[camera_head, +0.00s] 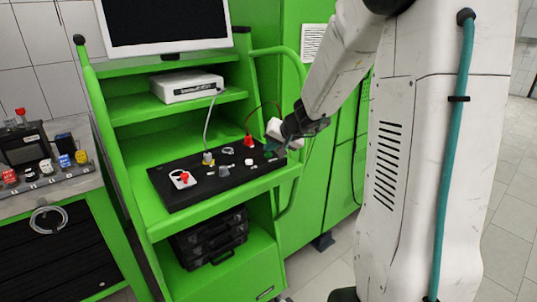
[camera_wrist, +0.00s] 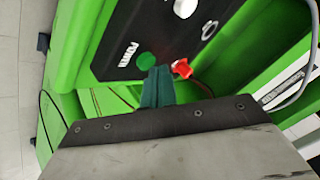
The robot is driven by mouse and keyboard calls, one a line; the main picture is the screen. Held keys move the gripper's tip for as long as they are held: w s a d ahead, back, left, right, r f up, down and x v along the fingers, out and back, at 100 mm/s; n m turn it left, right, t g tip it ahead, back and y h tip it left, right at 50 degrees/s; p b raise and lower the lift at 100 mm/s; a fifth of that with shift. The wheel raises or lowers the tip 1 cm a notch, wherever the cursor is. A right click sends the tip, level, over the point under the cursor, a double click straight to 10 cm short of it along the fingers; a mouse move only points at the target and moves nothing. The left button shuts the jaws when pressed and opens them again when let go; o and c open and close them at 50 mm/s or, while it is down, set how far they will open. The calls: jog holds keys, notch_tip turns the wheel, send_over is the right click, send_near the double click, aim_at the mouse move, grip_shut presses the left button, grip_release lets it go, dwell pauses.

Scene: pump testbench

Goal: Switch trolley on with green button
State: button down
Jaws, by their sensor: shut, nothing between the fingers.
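The green button (camera_wrist: 146,61) is a round disc on the black control panel (camera_head: 222,183), beside the white word POWER, in the wrist view. The panel lies on the green trolley (camera_head: 160,222). My gripper (camera_wrist: 159,72) is shut and empty, its teal fingertips together just beside the button's lower right edge. I cannot tell whether they touch it. In the head view my gripper (camera_head: 272,147) is over the panel's right end, where the button is hard to make out.
A red knob (camera_wrist: 182,68) sits close right of my fingertips, with a white knob (camera_wrist: 185,8) farther up the panel. A red emergency stop (camera_head: 183,177) is at the panel's left. A workbench (camera_head: 80,193) with switches stands left; green cabinets stand behind.

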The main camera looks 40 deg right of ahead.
aim_at(270, 158)
jog(key=shift+f, duration=0.35)
dwell(0.4)
jog(key=shift+r, duration=0.85)
jog(key=shift+r, duration=3)
jog(key=shift+a, duration=0.1)
